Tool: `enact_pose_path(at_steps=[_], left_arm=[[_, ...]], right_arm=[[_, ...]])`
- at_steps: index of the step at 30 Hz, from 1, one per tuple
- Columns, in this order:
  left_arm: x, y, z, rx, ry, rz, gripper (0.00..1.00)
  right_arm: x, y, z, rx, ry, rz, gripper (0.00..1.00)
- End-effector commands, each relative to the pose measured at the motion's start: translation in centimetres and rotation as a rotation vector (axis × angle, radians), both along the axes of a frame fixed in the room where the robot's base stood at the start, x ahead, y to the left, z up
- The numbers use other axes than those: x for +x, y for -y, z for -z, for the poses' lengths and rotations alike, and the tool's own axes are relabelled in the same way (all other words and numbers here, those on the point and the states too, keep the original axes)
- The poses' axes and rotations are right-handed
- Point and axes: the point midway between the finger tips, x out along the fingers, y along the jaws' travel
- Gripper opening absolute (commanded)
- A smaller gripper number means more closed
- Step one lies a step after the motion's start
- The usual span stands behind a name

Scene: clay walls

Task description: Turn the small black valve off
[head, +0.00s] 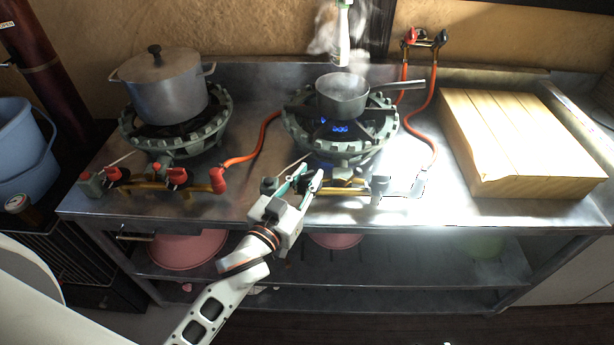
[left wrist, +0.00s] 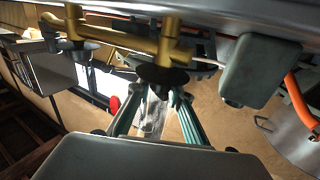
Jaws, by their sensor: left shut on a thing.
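My left gripper (head: 303,180) reaches the front of the right burner, at its brass gas pipe (head: 345,189). In the left wrist view, its two green fingers (left wrist: 160,96) are closed around a small black valve knob (left wrist: 163,76) under the brass pipe (left wrist: 120,36). In the head view the fingers largely hide this knob. The right burner (head: 340,148) has a blue flame under a small steaming saucepan (head: 342,98). Another dark knob (left wrist: 75,46) sits farther along the pipe in the left wrist view. My right gripper is not in view.
A lidded pot (head: 166,90) stands on the left burner, with red valves (head: 175,177) in front. Orange hoses (head: 252,146) run across the steel counter. A wooden board (head: 520,140) lies at right. Pink bowls (head: 187,248) sit on the shelf below.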

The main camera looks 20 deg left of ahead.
Motion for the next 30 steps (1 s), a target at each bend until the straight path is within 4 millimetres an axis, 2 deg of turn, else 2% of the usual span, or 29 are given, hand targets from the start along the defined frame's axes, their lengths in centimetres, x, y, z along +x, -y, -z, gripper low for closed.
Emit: enact_pose_path(at_steps=[9,17,30], left_arm=[[0.1,-0.2,-0.8,0.010,0.004,0.130,0.00],[0.1,-0.3,-0.5,0.011,0.002,0.308,0.00],[0.1,-0.2,-0.2,0.006,0.002,0.519,0.00]], right_arm=[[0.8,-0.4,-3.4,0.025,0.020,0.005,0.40],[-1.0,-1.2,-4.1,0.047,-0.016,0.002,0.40],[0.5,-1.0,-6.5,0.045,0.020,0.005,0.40]])
